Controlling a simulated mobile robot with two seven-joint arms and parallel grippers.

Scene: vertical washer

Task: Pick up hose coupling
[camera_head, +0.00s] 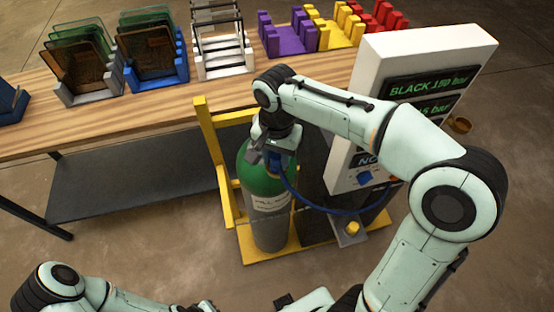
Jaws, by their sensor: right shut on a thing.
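A green-topped grey gas cylinder (266,205) stands upright in a yellow frame (204,135). My right gripper (270,152) points down at the top of the cylinder and is shut on the blue hose coupling (287,161), which it partly hides. A dark blue hose (318,207) runs from the coupling, sagging rightward to the white panel. I cannot tell whether the coupling touches the cylinder's valve, since the gripper covers that spot. My left arm (130,300) shows at the bottom left; its gripper is not visible.
A white panel (350,125) with green-lettered displays and a blue knob (365,178) stands right of the cylinder. Behind, a wooden bench (150,106) carries coloured racks, some holding plates. A dark shelf (130,185) lies under the bench. The floor at left front is clear.

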